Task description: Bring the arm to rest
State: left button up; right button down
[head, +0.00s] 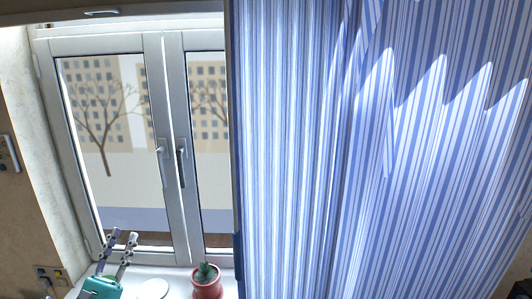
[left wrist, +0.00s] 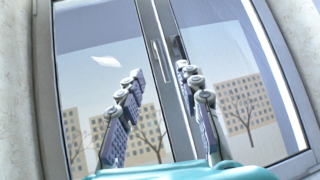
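My left gripper (head: 121,240) shows at the bottom left of the head view, a teal body with two grey jointed fingers pointing up. The fingers are apart and nothing is between them. In the left wrist view the two fingers (left wrist: 160,75) are spread in front of the window (left wrist: 140,40), with a clear gap between their tips. The gripper is in front of the lower part of the window (head: 100,150); I cannot tell its exact distance from the glass. My right gripper is in neither view.
A potted plant (head: 206,286) and a round white object (head: 153,289) are on the white sill (head: 180,276), right of the left gripper. A blue-and-white striped curtain (head: 300,150) covers the right side. Window handles (head: 161,146) are at mid-height. A wall plate (head: 50,274) is at lower left.

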pick_arm(q)
jog(key=w+d+f+m+g+h+b, duration=0.1)
jog(key=d+f+m+g+h, duration=0.1)
jog(key=d+m+g, duration=0.45)
jog(key=w+d+f+m+g+h, duration=0.1)
jog(key=d+f+m+h, duration=0.15)
jog(key=d, duration=0.65)
jog(key=s+d+f+m+g+y+b, duration=0.1)
jog(key=s+d+f+m+g+y, duration=0.1)
jog(key=s+d+f+m+g, duration=0.6)
jog(key=s+a+f+m+g+y+b, duration=0.1)
jog(key=s+a+f+m+y, duration=0.1)
jog(key=s+f+m+y, duration=0.2)
jog(key=s+a+f+m+g+y+b, duration=0.1)
jog(key=s+f+m+y, duration=0.4)
jog(key=s+m, duration=0.5)
jog(key=shift+s+a+f+m+g, duration=0.35)
jog(key=shift+a+f, duration=0.1)
jog(key=shift+f, duration=0.3)
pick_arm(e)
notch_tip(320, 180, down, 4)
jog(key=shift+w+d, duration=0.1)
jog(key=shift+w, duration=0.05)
pick_arm(q)
jog(key=shift+a, duration=0.1)
